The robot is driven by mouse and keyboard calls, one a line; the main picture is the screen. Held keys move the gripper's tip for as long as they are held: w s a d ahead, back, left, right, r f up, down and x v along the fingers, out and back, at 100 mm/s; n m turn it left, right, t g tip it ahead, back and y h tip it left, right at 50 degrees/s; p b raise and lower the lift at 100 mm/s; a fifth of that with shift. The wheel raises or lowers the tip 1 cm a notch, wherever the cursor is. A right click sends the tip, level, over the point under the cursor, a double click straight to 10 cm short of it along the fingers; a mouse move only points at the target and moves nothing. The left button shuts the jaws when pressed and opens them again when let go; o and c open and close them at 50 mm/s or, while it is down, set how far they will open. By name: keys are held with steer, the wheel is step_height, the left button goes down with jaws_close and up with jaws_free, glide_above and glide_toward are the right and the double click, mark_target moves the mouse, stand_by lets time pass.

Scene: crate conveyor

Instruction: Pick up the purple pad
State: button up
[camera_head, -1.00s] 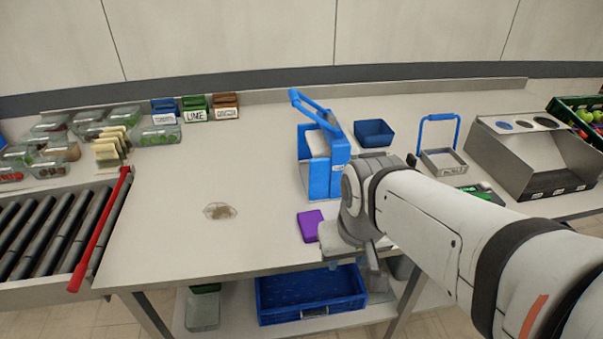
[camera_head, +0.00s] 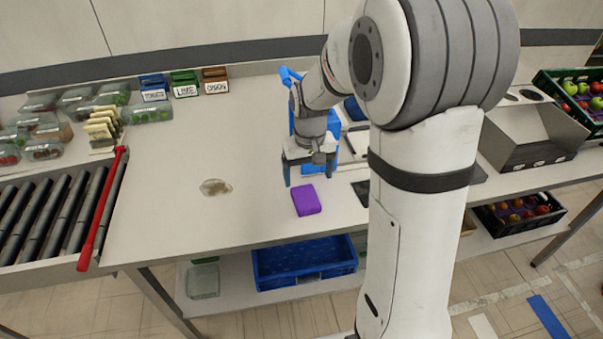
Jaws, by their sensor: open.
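The purple pad (camera_head: 306,200) lies flat on the light worktop, near its front edge. My gripper (camera_head: 308,178) points down just behind and above the pad in the picture. Its jaws are apart with nothing seen between them.
A blue device (camera_head: 333,128) stands behind my gripper, partly hidden by my arm. A roller conveyor with a red bar (camera_head: 101,210) is at the left. A blue crate (camera_head: 305,262) sits on the shelf below.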

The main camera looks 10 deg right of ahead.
mark_target(305, 196)
steer(key=shift+w+f, duration=0.75)
steer(key=shift+w, duration=0.2)
step_height(305, 196, down, 8)
steer(key=shift+a+p, duration=0.1)
steer(key=shift+p, duration=0.85)
steer(key=c, duration=1.1)
